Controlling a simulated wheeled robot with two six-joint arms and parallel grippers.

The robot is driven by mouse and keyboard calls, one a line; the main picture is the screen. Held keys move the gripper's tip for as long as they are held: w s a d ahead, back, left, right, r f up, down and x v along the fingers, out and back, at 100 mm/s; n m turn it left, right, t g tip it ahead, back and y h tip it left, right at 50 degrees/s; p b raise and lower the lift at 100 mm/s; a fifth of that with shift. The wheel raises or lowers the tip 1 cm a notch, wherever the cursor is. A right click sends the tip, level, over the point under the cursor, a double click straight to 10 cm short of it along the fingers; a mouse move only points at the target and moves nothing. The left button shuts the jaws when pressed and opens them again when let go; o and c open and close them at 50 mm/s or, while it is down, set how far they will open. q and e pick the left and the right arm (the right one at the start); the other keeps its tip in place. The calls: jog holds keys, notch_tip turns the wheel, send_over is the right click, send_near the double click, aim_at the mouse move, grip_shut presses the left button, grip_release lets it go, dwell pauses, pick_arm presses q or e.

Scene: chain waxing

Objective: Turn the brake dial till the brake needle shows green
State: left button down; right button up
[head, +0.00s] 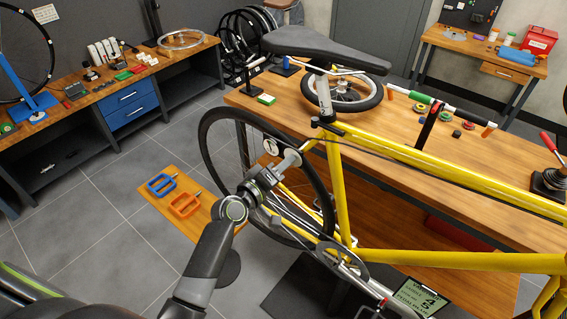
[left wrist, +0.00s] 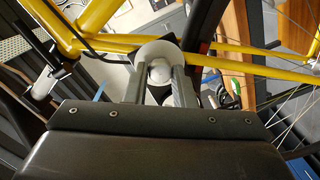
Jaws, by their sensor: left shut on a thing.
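The brake dial (left wrist: 159,70) is a pale round knob by the rear of the yellow bicycle (head: 340,190). In the left wrist view my left gripper (left wrist: 159,84) is shut on it, one finger on each side. In the head view my left gripper (head: 284,164) reaches from below to the dial, beside the rear wheel (head: 204,150). A small white round gauge (head: 270,147) with a dark mark sits just above left of the gripper. It is too small to tell where its needle points or on which colour. My right gripper is in neither view.
The wooden workbench (head: 400,135) stands behind the bicycle. Blue and orange pedals (head: 184,205) lie on a low wooden board. Frame tubes and the wheel crowd my left gripper. Open floor lies to the left.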

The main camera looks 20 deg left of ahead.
pick_arm(q)
jog(key=shift+f+n+h+p, duration=0.1)
jog(key=shift+n+h+p, duration=0.25)
jog(key=shift+n, duration=1.55)
jog(key=c, duration=1.2)
grip_release()
jog(key=shift+a, duration=0.1)
jog(key=b+v, duration=0.3)
jog(key=v, duration=1.4)
jog(key=shift+s+r+b, duration=0.25)
jog(key=shift+b, duration=0.1)
jog(key=shift+f, duration=0.1)
